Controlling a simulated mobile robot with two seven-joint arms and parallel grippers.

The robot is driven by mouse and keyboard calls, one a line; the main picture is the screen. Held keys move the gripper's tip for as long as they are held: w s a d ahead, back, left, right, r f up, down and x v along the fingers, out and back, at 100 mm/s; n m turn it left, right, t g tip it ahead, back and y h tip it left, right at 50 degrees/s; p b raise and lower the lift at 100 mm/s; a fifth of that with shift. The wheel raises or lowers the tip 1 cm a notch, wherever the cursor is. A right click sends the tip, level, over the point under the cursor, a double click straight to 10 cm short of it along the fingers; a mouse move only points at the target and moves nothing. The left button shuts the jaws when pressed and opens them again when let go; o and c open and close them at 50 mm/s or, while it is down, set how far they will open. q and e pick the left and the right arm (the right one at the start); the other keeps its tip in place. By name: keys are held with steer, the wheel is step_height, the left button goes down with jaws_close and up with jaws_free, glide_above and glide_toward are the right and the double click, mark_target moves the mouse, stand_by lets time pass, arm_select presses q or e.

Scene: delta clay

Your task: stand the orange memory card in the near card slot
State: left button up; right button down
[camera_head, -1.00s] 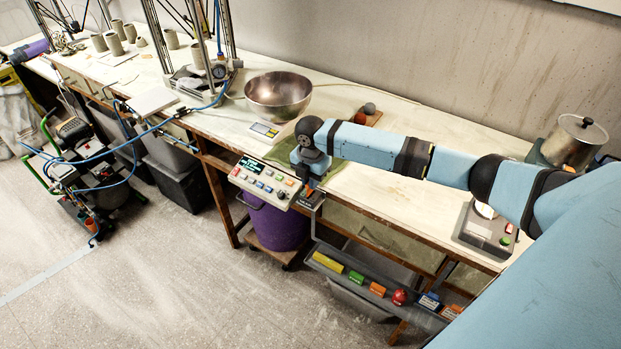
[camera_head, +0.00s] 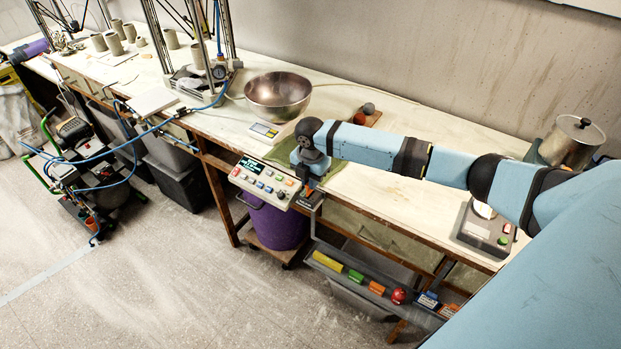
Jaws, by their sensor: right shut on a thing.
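My right gripper (camera_head: 310,178) points down at the front edge of the workbench, just right of the control panel. It is shut on the orange memory card (camera_head: 311,184), of which only a small orange patch shows below the fingers. A small dark block (camera_head: 309,199), where the card slots seem to be, sits right under the card. I cannot tell whether the card is in the near slot or just above it, and the slots are too small to make out. My left gripper is not in view.
The control panel (camera_head: 265,184) with coloured buttons is close left of the gripper. A grey shelf (camera_head: 345,283) with several coloured items hangs below the bench edge. A purple bin (camera_head: 277,225) stands under the panel. A metal bowl (camera_head: 278,95) is on the bench behind.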

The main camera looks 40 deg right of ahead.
steer(key=shift+f, duration=0.15)
stand_by(0.5)
steer(key=shift+f, duration=0.75)
steer(key=shift+f+b, duration=0.2)
steer(key=shift+b, duration=0.1)
steer(key=c, duration=0.8)
jaws_free()
